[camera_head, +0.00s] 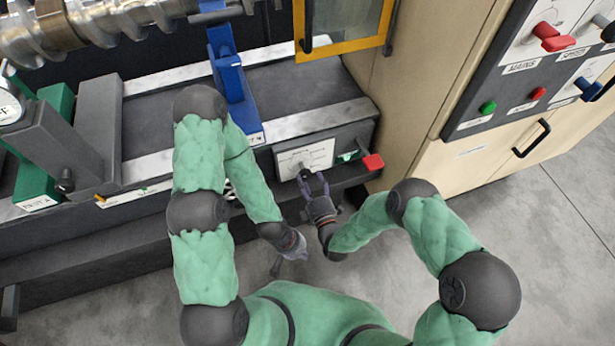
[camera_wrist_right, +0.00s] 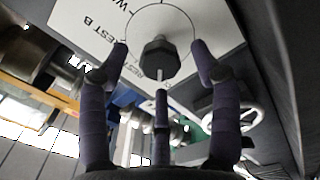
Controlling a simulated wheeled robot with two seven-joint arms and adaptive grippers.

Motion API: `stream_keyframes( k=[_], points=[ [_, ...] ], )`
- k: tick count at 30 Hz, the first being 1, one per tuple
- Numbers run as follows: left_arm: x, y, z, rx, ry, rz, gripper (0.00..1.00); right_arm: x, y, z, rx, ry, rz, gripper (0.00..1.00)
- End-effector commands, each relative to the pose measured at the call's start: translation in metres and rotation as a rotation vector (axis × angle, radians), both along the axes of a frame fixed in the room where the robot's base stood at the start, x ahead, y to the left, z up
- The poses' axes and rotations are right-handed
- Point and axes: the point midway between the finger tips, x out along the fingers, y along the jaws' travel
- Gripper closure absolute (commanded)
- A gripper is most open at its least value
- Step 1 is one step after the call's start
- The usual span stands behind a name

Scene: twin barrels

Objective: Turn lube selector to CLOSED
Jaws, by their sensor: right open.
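A dark hexagonal selector knob (camera_wrist_right: 160,58) with a pale pointer stands out from a white dial plate (camera_wrist_right: 90,25). The lettering on the plate is partly cut off, and I cannot read CLOSED on it. The plate also shows on the front of the machine bench in the head view (camera_head: 318,154). My right gripper (camera_head: 313,178) is open in front of this plate. In the wrist view its fingers stand apart on both sides of the knob, with a third finger below; contact is not clear. My left gripper (camera_head: 290,262) hangs low in front of the bench, its fingers unclear.
A red handle (camera_head: 373,162) sticks out just right of the plate. A beige cabinet (camera_head: 480,150) with a panel of red, green and blue controls stands on the right. A blue clamp (camera_head: 232,75) stands on the bench. Grey floor (camera_head: 560,240) is clear at right.

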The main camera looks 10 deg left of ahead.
Motion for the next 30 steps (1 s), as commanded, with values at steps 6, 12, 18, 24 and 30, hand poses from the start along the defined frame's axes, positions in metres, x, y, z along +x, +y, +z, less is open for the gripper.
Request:
stream_keyframes(
  k=[6, 12, 18, 24, 30],
  points=[
    [0.0, 0.0, 0.0, 0.0, 0.0, 0.0, 1.0, -0.037, -0.026, -0.001, -0.001, 0.006, -0.002, 0.36],
    [0.0, 0.0, 0.0, 0.0, 0.0, 0.0, 1.0, -0.064, -0.045, -0.001, -0.002, 0.005, -0.003, 0.36],
    [0.0, 0.0, 0.0, 0.0, 0.0, 0.0, 1.0, -0.078, -0.053, -0.001, -0.002, 0.004, -0.002, 0.36],
    [0.0, 0.0, 0.0, 0.0, 0.0, 0.0, 1.0, -0.08, -0.055, -0.001, -0.002, 0.003, -0.001, 0.36],
    [0.0, 0.0, 0.0, 0.0, 0.0, 0.0, 1.0, -0.08, -0.054, -0.001, -0.002, 0.004, -0.001, 0.36]
  ],
)
